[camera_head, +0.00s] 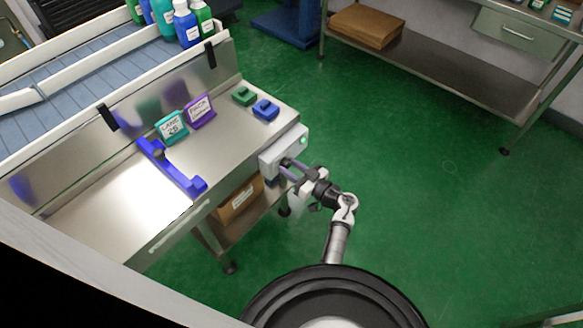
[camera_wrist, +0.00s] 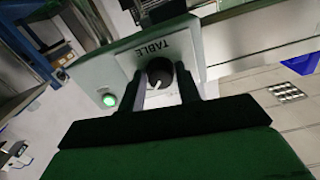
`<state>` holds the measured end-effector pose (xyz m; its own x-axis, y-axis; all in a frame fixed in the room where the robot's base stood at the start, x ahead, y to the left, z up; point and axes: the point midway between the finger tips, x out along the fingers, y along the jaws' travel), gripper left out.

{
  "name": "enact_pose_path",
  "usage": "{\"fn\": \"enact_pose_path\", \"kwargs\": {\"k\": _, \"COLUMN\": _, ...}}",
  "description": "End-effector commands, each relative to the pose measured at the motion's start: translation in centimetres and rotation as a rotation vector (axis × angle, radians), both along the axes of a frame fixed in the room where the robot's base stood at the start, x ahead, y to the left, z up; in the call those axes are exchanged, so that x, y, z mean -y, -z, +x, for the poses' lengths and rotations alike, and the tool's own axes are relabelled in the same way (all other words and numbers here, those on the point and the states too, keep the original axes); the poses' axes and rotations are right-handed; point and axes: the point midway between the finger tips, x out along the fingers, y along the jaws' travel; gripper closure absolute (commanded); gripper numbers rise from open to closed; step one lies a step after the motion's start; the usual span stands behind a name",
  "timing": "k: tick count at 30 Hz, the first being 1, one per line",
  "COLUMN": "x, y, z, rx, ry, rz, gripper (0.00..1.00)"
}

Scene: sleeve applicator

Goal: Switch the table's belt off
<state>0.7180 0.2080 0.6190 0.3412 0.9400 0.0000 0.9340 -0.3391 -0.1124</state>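A pale control box (camera_head: 285,150) is fixed at the near right end of the steel table (camera_head: 118,200). In the wrist view the box (camera_wrist: 95,72) carries the word TABLE, a lit green lamp (camera_wrist: 109,100) and a round black knob (camera_wrist: 160,72) with a white pointer mark. The lamp also glows in the head view (camera_head: 303,140). My gripper (camera_head: 288,166) is at the box's front face. In the wrist view its two fingers (camera_wrist: 162,84) stand on either side of the knob. I cannot tell whether they press on it. The fingers partly hide the knob's sides.
The table holds a blue applicator (camera_head: 172,170), a teal sign (camera_head: 172,127), a purple sign (camera_head: 200,110), a green block (camera_head: 244,96) and a blue block (camera_head: 265,110). A conveyor (camera_head: 85,80) with bottles lies behind. A cardboard box (camera_head: 238,200) sits below.

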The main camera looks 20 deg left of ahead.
Motion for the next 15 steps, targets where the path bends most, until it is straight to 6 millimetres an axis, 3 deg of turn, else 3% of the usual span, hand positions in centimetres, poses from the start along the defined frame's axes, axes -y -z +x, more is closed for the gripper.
{"fn": "enact_pose_path", "kwargs": {"k": 1, "x": 0.01, "y": 0.00, "z": 0.00, "rx": 0.000, "ry": 0.000, "rz": 0.000, "gripper": 0.73}}
{"fn": "enact_pose_path", "kwargs": {"k": 6, "x": 0.02, "y": 0.00, "z": -0.01, "rx": 0.000, "ry": 0.000, "rz": 0.000, "gripper": 0.94}}
{"fn": "enact_pose_path", "kwargs": {"k": 15, "x": 0.03, "y": -0.06, "z": 0.00, "rx": 0.037, "ry": 0.000, "rz": -0.013, "gripper": 0.94}}
